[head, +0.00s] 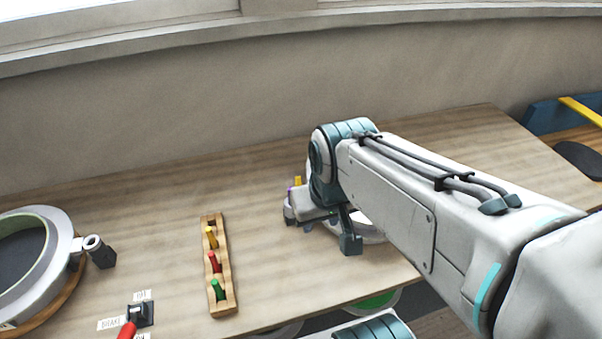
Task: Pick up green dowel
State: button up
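A green dowel (217,289) stands tilted at the near end of a narrow wooden rack (229,297) on the table, left of centre. A red dowel (214,262) and a yellow dowel (211,237) stand in the same rack, farther back. My gripper (322,222) is to the right of this rack, apart from it, at the end of my arm. My wrist and arm largely hide it, and its finger opening does not show clearly.
Another yellow piece (297,181) and a bit of purple show behind my wrist, mostly hidden. A pale round item (368,228) lies partly behind my arm. A large ring-shaped mould (62,225) is at left, with a red-handled lever (128,329) near the front edge.

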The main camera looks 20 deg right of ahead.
aim_at(216, 285)
jog(key=k, duration=1)
jog(key=z, duration=0.65)
jog(key=i, duration=0.75)
jog(key=u, duration=1.85)
